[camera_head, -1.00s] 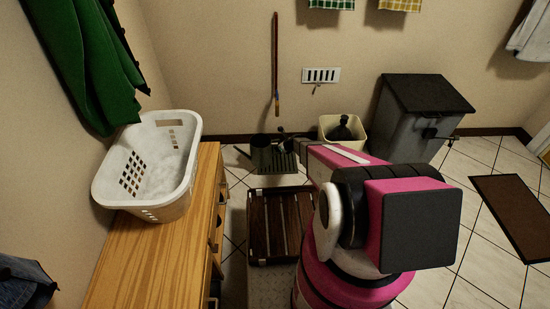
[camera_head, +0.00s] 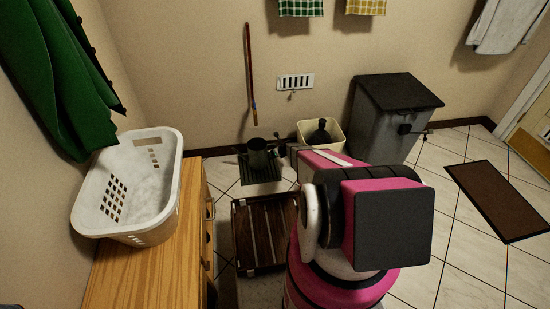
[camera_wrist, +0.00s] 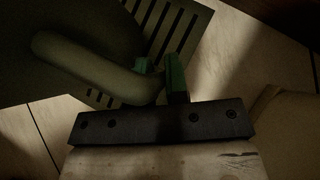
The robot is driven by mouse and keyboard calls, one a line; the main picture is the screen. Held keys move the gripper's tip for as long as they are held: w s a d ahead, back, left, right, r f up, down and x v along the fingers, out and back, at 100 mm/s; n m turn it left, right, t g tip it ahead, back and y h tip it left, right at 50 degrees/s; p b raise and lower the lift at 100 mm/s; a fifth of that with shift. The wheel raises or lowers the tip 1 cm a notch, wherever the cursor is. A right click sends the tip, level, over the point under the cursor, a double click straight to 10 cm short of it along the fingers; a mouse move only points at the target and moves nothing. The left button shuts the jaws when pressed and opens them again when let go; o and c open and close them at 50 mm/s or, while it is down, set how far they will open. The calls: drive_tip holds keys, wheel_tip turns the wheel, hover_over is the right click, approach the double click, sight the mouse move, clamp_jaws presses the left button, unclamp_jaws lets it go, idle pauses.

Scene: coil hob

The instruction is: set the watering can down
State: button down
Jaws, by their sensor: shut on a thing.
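The dark grey-green watering can (camera_head: 257,155) is beyond the slatted crate, over the far part of a dark slotted grate (camera_head: 262,175) on the floor. It looks upright. I cannot tell whether its base touches the grate. My gripper (camera_head: 281,148) is at the right side of the can. In the wrist view, the can's thick curved handle (camera_wrist: 85,70) runs to the green fingertips (camera_wrist: 160,75), which are shut on it. The slotted grate shows beyond the handle in the wrist view (camera_wrist: 192,25). The can's spout and base are not clear there.
A cream bin (camera_head: 335,138) with a dark bottle stands close right of my gripper. A grey pedal bin (camera_head: 388,125) is farther right. The dark slatted crate (camera_head: 262,230) lies nearer. A wooden counter (camera_head: 140,255) with a white basket (camera_head: 105,215) is left.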

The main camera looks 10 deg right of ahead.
drive_tip(key=shift+f, duration=2.15)
drive_tip(key=c, duration=1.1)
unclamp_jaws()
